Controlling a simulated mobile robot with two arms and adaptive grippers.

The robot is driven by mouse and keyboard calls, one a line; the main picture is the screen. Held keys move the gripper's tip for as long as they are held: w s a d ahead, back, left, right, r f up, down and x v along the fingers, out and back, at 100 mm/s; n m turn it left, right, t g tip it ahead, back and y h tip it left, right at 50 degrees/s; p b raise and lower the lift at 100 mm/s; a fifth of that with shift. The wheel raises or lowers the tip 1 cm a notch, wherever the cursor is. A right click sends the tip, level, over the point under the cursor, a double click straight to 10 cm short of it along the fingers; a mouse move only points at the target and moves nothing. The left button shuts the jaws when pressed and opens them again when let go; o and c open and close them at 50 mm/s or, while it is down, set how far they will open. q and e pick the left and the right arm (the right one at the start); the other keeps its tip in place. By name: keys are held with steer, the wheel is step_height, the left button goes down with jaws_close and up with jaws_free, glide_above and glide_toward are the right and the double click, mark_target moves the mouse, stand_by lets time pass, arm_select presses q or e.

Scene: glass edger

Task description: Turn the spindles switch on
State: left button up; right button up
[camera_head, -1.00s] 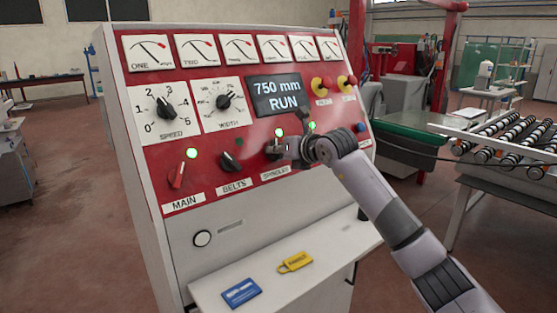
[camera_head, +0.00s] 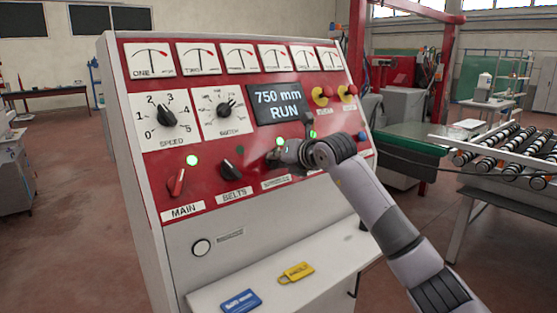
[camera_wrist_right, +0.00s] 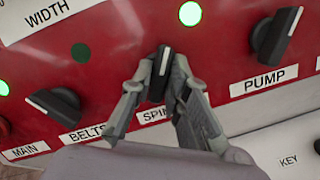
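The spindles switch (camera_wrist_right: 161,72), a black knob with a pale mark, stands about upright in the right wrist view. The green lamp (camera_wrist_right: 190,13) above it is lit, and the same lamp (camera_head: 281,141) shows lit in the head view. My right gripper (camera_wrist_right: 162,78) has one finger on each side of the knob, with the tips against it. In the head view my right gripper (camera_head: 276,157) covers most of the knob. The spindles label (camera_wrist_right: 154,115) is partly hidden by the fingers. My left gripper is not in view.
The belts switch (camera_wrist_right: 54,104) is to the left with a dark lamp (camera_wrist_right: 81,53). The pump switch (camera_wrist_right: 278,36) is to the right. The red main switch (camera_head: 177,182) has a lit lamp. A blue tag (camera_head: 241,301) and yellow tag (camera_head: 297,272) lie on the ledge below.

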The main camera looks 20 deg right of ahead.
steer(key=o, duration=0.4)
steer(key=shift+f, duration=0.1)
steer(key=shift+c, duration=0.2)
steer(key=v, duration=1.1)
steer(key=shift+s, duration=0.4)
steer(key=shift+d, duration=0.1)
